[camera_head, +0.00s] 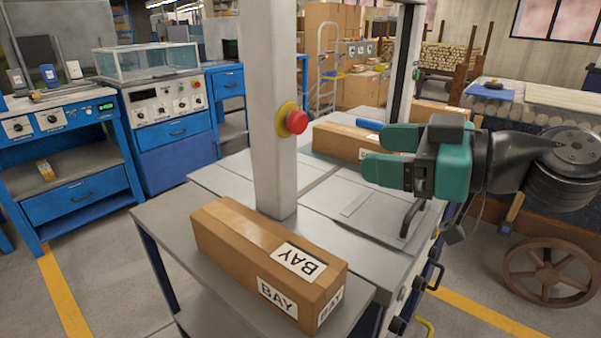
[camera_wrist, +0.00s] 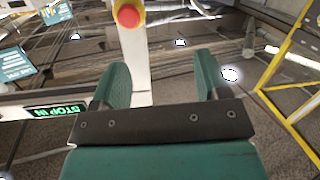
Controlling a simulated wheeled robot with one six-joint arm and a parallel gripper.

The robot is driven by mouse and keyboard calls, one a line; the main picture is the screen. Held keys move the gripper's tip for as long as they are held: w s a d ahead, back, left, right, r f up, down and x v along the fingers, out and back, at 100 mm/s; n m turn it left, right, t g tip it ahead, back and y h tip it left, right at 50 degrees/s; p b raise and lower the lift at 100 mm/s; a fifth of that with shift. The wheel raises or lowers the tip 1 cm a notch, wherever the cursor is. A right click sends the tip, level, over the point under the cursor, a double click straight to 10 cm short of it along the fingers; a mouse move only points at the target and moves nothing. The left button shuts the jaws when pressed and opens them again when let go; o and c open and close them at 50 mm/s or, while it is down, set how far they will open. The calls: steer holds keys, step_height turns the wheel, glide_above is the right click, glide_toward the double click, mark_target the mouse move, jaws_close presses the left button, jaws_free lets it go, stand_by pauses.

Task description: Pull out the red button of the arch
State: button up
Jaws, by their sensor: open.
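The red button (camera_head: 297,122) sits on a yellow round base on the side of a pale grey upright post of the arch (camera_head: 272,60). In the wrist view the red button (camera_wrist: 128,16) is at the top, left of centre, beyond my fingers. My gripper (camera_head: 375,152) is teal, to the right of the button and a little lower in the head view, with clear space between. Its two fingers are apart and nothing is between them. It also shows in the wrist view (camera_wrist: 160,80).
A long cardboard box (camera_head: 235,232) with BAY labels lies on the grey table in front of the post. Another box (camera_head: 350,140) lies behind, near my gripper. A second post (camera_head: 402,60) stands at the back. Blue workbenches (camera_head: 75,190) are at the left.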

mark_target(302, 125)
steer(key=w+a+t+p, duration=0.1)
steer(key=w+a+p, duration=0.2)
steer(key=w, duration=0.1)
steer(key=w+a+t+p, duration=0.1)
steer(key=w+a+p, duration=0.2)
steer(key=w+a, duration=0.1)
steer(key=w+a+p, duration=0.3)
steer(key=w, duration=0.1)
steer(key=shift+w+a+f+t+p, duration=0.3)
steer(key=shift+w+a+f+t, duration=0.05)
steer(key=shift+w+f+t, duration=0.05)
steer(key=shift+w+a+f, duration=0.1)
steer(key=shift+w+a, duration=0.15)
steer(key=shift+a, duration=0.1)
